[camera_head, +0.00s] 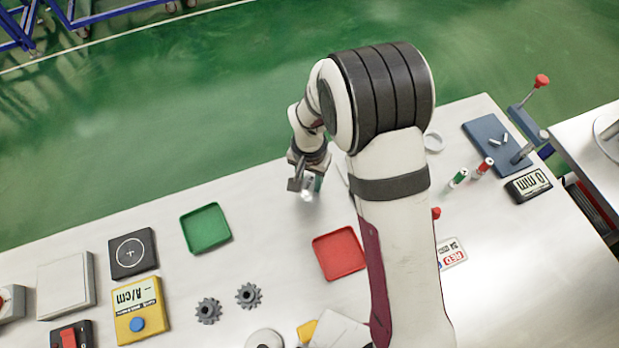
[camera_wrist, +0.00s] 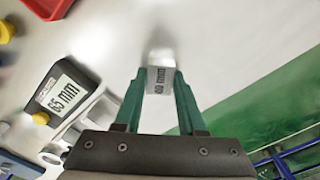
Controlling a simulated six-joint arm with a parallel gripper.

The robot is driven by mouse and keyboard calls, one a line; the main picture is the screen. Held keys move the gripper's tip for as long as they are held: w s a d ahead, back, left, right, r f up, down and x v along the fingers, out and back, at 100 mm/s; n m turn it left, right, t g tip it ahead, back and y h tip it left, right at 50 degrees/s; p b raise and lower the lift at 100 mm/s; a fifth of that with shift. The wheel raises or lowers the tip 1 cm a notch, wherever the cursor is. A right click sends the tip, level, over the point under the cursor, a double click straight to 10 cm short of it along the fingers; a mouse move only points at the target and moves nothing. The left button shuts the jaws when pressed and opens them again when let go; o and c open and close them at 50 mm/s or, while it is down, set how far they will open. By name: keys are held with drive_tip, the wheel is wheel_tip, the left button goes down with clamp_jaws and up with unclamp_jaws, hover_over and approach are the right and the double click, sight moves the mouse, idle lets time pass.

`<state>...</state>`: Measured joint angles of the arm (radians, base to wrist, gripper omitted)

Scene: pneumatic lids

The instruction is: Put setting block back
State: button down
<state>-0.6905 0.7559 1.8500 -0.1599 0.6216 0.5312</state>
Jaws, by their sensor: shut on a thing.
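My gripper (camera_head: 308,186) is over the far part of the white table, beyond the red and green trays. In the wrist view its green fingers (camera_wrist: 160,100) are shut on a small silvery setting block (camera_wrist: 160,76). The block's printed face shows a number in mm, too small to read surely. In the head view the block (camera_head: 307,196) is a bright spot below the fingers. A dark patch lies just past the block in the wrist view. I cannot tell whether the block touches the table. No holder for it can be made out.
A gauge reading 65 mm (camera_wrist: 64,92) lies left of my gripper in the wrist view. A green tray (camera_head: 188,244) and a red tray (camera_head: 318,262) lie nearer. Gears (camera_head: 209,310) lie front left. A blue-grey fixture (camera_head: 485,128) stands far right. My arm hides the middle.

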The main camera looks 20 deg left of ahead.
sight(310, 184)
drive_tip(key=c, duration=0.5)
unclamp_jaws()
drive_tip(key=shift+f, duration=0.1)
wheel_tip(310, 184, up, 12)
drive_tip(key=r, duration=0.1)
drive_tip(key=s+d+r+m, duration=0.2)
drive_tip(key=d+r, duration=0.3)
drive_tip(key=d, duration=0.3)
drive_tip(key=s+d+r+m+y, duration=0.1)
drive_tip(key=s+d+r+m, duration=0.2)
drive_tip(key=s+d, duration=1)
drive_tip(key=s, duration=0.2)
drive_tip(key=shift+s+d+r+m+y, duration=0.15)
drive_tip(key=shift+s+d+m+y, duration=0.15)
drive_tip(key=shift+s+d+y, duration=0.1)
